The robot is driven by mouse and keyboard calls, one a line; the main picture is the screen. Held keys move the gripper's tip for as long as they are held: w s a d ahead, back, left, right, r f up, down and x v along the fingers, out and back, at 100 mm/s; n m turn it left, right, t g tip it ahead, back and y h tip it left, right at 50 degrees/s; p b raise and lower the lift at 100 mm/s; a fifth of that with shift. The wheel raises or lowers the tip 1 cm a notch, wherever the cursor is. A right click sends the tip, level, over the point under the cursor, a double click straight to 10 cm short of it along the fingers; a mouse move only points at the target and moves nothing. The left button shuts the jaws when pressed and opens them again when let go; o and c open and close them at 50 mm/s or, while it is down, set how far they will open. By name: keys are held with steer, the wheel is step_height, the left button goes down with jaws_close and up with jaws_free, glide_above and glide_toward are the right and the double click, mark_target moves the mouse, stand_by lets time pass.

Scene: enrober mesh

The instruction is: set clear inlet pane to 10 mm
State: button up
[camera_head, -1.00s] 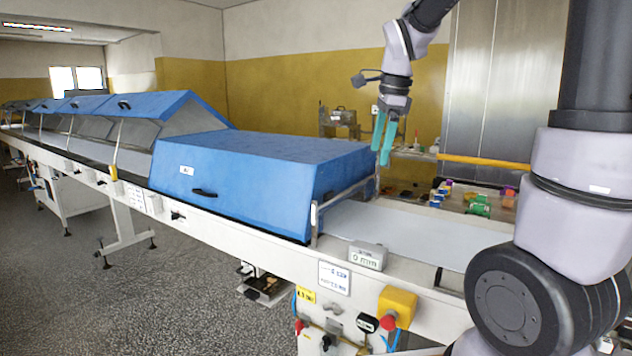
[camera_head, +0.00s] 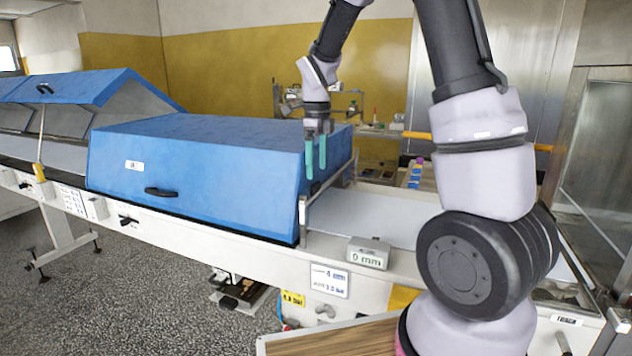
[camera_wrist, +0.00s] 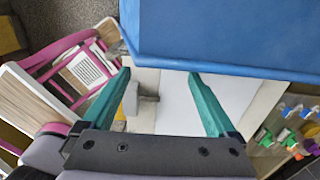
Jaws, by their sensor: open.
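The readout box (camera_head: 368,254) on the near side rail shows "0 mm". A metal frame (camera_head: 303,220) stands across the belt at the open end of the blue hood (camera_head: 200,165). The clear pane itself is hard to make out there. My gripper (camera_head: 316,172) is open and empty, with teal fingers pointing down, and appears above the hood's end near the frame.
The conveyor belt (camera_head: 365,218) is clear to the right of the hood. A label card (camera_head: 329,281) is on the rail's front. Small coloured items (camera_head: 415,172) stand behind the belt. A glass-sided cabinet (camera_head: 603,150) is at the far right.

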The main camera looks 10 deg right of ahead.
mark_target(317, 184)
step_height(317, 184, down, 5)
steer(key=shift+f, duration=0.1)
stand_by(0.3)
jaws_close()
